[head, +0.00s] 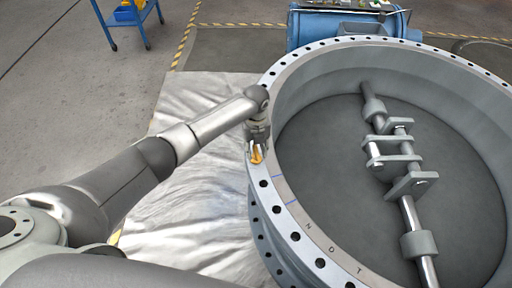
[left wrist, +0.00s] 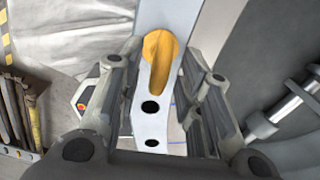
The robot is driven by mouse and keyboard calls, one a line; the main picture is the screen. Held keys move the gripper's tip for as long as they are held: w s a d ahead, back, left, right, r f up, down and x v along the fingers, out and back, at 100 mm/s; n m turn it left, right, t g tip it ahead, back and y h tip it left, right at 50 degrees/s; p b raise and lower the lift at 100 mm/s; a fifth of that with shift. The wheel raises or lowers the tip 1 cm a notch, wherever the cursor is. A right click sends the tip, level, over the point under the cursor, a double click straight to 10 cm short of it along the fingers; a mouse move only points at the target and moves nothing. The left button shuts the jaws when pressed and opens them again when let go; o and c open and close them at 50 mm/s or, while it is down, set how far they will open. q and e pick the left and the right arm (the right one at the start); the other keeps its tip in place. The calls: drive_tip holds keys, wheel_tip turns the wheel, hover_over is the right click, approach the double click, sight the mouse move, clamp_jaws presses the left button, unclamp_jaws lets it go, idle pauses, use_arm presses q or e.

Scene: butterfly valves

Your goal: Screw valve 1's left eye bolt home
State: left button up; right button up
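Valve 1 (head: 330,180) is a large grey ring with a holed flange and a dark disc inside, filling the right of the head view. The left eye bolt (head: 256,154) is yellow-orange and stands at the flange's left side. In the left wrist view the eye bolt (left wrist: 161,52) shows between the fingers, above two dark flange holes. My left gripper (head: 257,145) is over the flange at the eye bolt. In the left wrist view its fingers (left wrist: 161,80) are apart, one each side of the bolt, with gaps visible. The bolt's thread is hidden. My right gripper is not in view.
A shaft with brackets (head: 395,160) crosses the valve's disc. A blue machine (head: 350,22) stands behind the valve. A blue cart (head: 128,15) is at the back left. A silvery sheet (head: 195,215) covers the floor left of the valve.

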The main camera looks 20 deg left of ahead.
sight(256, 148)
use_arm(q)
wheel_tip(256, 148, up, 12)
idle(0.6)
